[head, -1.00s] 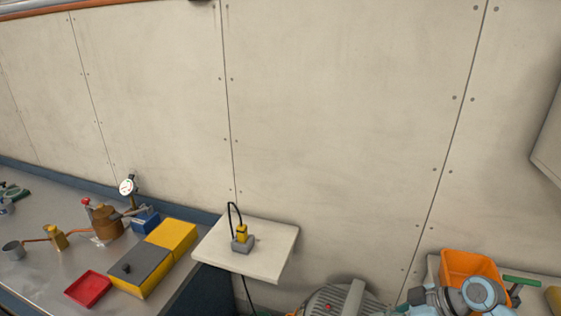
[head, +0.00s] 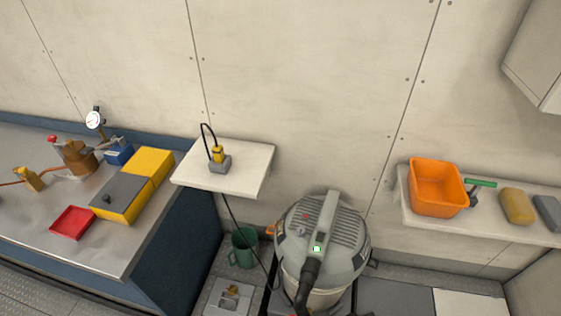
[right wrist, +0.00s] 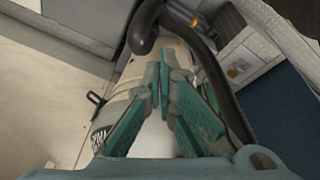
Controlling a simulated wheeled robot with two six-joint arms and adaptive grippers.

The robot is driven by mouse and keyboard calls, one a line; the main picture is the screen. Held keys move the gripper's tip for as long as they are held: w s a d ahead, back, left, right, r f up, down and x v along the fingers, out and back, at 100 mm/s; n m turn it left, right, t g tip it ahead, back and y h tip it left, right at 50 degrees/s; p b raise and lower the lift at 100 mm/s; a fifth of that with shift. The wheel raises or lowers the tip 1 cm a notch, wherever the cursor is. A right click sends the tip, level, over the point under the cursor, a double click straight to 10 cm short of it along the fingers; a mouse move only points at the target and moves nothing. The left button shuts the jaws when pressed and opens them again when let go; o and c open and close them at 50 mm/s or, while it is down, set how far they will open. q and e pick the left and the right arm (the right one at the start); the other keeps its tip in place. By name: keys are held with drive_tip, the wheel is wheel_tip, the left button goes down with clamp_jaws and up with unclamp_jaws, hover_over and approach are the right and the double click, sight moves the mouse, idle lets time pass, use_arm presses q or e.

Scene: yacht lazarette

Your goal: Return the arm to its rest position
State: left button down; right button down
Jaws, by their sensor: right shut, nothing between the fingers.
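My right gripper (right wrist: 165,82) shows in the right wrist view, its teal fingers together with nothing between them. Behind the fingers in that view are the pale vacuum body (right wrist: 135,95) and its dark hose (right wrist: 205,60). I cannot tell how far the fingers are from the vacuum. Neither of my arms shows in the head view now. The grey vacuum (head: 322,240) stands on the floor there, with a lit green indicator on its top. My left gripper is in no current frame.
A small white shelf (head: 245,172) holds a plug in a grey socket block (head: 219,165). A right shelf (head: 480,225) carries an orange bin (head: 437,187) and a yellow sponge (head: 517,206). The metal bench (head: 30,215) is at left.

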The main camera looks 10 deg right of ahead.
drive_tip(key=s+d+f, duration=0.1)
drive_tip(key=s+f, duration=0.3)
drive_tip(key=f, duration=0.9)
drive_tip(key=s+f+g, duration=0.1)
drive_tip(key=s+f, duration=0.8)
drive_tip(key=s, duration=0.3)
drive_tip(key=shift+s+d+g+b, duration=0.25)
drive_tip(key=shift+d+g+b, duration=0.05)
drive_tip(key=shift+g+b, duration=0.1)
